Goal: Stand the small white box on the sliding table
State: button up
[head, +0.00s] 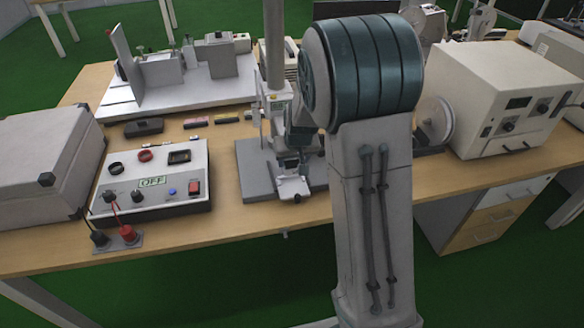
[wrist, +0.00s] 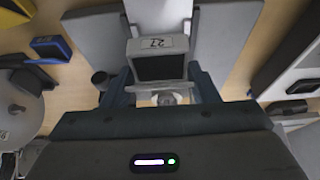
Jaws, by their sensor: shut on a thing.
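My gripper (wrist: 165,88) is shut on the small white box (wrist: 158,44), with a finger on either side of it. A small metal platform (head: 291,188), perhaps the sliding table, sits low at the front of the stand. Whether the box touches anything below is not clear.
The stand's grey base (head: 256,170) and upright column (head: 274,45) are close to my gripper. A control box marked OFF (head: 150,192) and a grey case (head: 45,155) stand left. A white machine (head: 500,85) stands right. Small dark blocks lie behind the control box.

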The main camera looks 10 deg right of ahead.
aim_at(293, 166)
jog(key=shift+a+f, duration=0.2)
notch_tip(293, 166, down, 4)
jog(key=shift+r, duration=0.1)
jog(key=shift+f+b, duration=0.65)
jog(key=shift+f, duration=0.05)
jog(key=o, duration=1.1)
jog(key=shift+c, duration=0.2)
jog(key=shift+r, duration=0.1)
